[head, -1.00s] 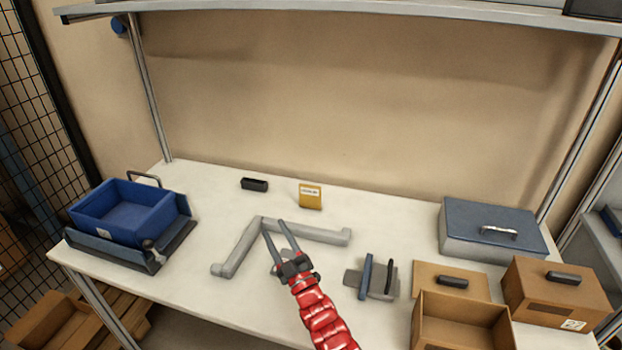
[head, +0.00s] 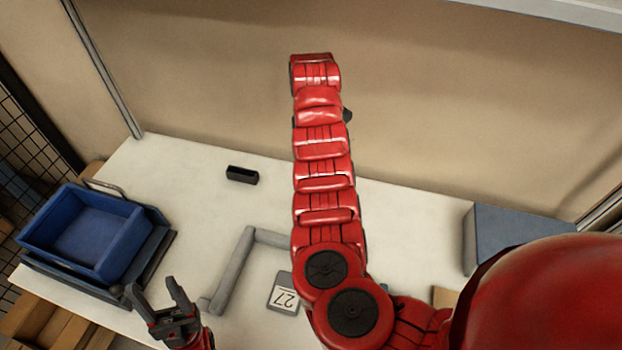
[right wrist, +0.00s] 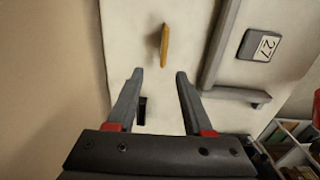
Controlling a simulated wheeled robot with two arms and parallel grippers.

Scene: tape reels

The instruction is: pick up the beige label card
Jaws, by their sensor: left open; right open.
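A thin yellow-tan card (right wrist: 164,45) stands on edge in the right wrist view, seen from above; it best fits the label card. In the head view it is hidden behind my right arm. My right gripper (right wrist: 153,75) is open and empty in the right wrist view. Its fingertips point toward the card, with the card ahead of and between their lines, apart from them. In the head view the right gripper is not visible. My left gripper (head: 160,296) is open and empty over the table's front left.
A grey L-shaped bar (head: 234,270) and a plate marked 27 (head: 284,296) lie mid-table. A small black bin (head: 242,175) is near the back wall. A blue crate (head: 85,235) stands at left, a blue-grey case (head: 512,235) at right.

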